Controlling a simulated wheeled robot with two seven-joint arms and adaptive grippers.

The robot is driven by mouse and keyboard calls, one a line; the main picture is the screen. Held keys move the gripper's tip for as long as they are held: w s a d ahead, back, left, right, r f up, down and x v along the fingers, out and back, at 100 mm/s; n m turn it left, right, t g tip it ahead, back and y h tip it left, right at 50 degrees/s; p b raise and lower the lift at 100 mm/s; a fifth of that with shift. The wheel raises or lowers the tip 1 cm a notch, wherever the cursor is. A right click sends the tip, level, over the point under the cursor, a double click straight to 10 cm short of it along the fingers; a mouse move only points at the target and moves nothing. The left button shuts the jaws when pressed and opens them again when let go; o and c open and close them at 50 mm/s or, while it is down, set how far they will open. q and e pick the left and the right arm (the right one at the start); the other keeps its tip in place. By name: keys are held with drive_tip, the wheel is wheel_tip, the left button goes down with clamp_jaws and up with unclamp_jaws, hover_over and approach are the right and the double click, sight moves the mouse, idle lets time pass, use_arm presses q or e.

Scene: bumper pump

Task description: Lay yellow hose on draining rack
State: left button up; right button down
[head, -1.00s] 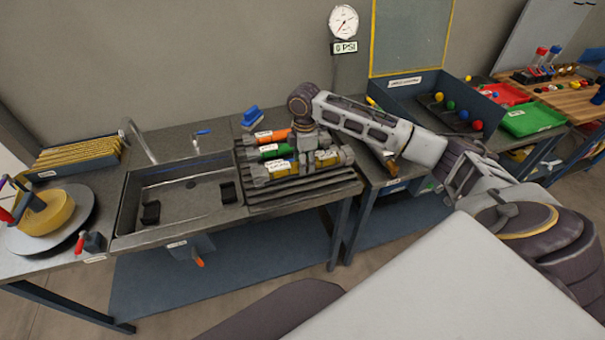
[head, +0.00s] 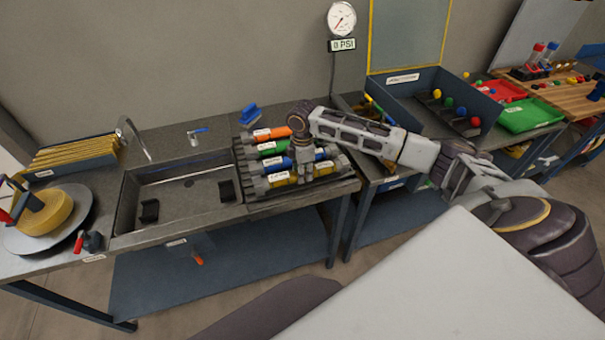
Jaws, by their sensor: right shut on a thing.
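The yellow hose (head: 281,179) has grey end fittings and lies level across the front part of the draining rack (head: 262,205). My right gripper (head: 304,178) comes down from above and is shut on the middle of the yellow hose, hiding that part. The hose is low over the ribs; I cannot tell whether it rests fully on them. Behind it on the rack, in order toward the wall, lie a blue hose (head: 275,163), a green hose (head: 272,148) and an orange hose (head: 270,133). My left gripper is not in view.
The sink (head: 190,205) adjoins the rack on the left, with a faucet (head: 135,138) behind it. A blue brush (head: 250,114) stands behind the rack. A blue-walled bin (head: 400,100) stands on the bench to the right.

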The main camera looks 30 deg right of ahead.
drive_tip(key=shift+f, duration=0.55)
drive_tip(key=shift+f, duration=0.1)
drive_tip(key=c, duration=0.9)
unclamp_jaws()
drive_tip(key=shift+c, duration=0.2)
wheel_tip(320, 180, up, 12)
drive_tip(key=shift+a, duration=0.15)
idle(0.3)
